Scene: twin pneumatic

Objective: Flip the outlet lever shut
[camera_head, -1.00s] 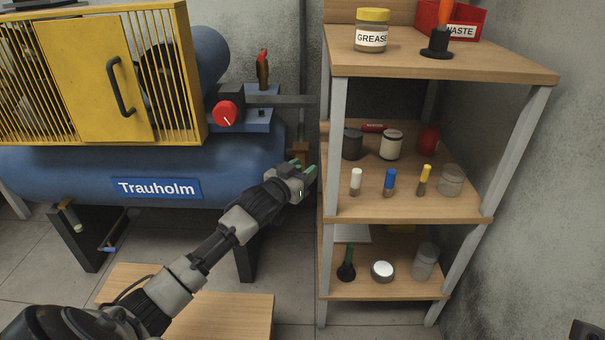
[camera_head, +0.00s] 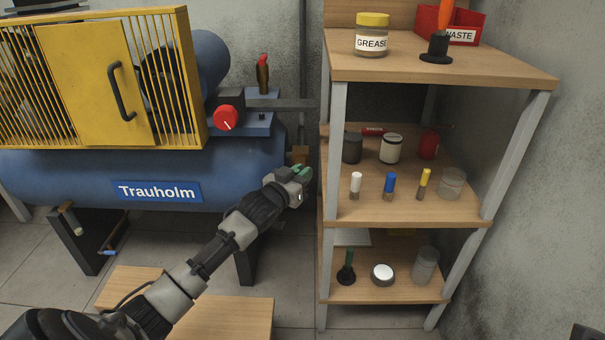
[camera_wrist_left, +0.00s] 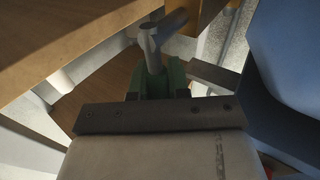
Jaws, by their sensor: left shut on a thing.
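My left gripper (camera_head: 303,173) is beside the right end of the blue tank, close to the shelf's left edge. Its green fingertips are close together in the head view. In the left wrist view the green fingers (camera_wrist_left: 155,80) are shut around the lower part of a grey metal rod with a crosspiece on top, apparently the outlet lever (camera_wrist_left: 153,50). Just above the gripper in the head view is a brass-coloured fitting (camera_head: 300,153) at the foot of a vertical pipe. The lever is too small and covered to make out in the head view.
The wooden shelf unit (camera_head: 410,212) stands immediately right of my left gripper, leaving little room there. The blue compressor tank (camera_head: 80,175) is on the left, with a red knob (camera_head: 226,118) above. A low wooden surface (camera_head: 235,310) lies below my arm.

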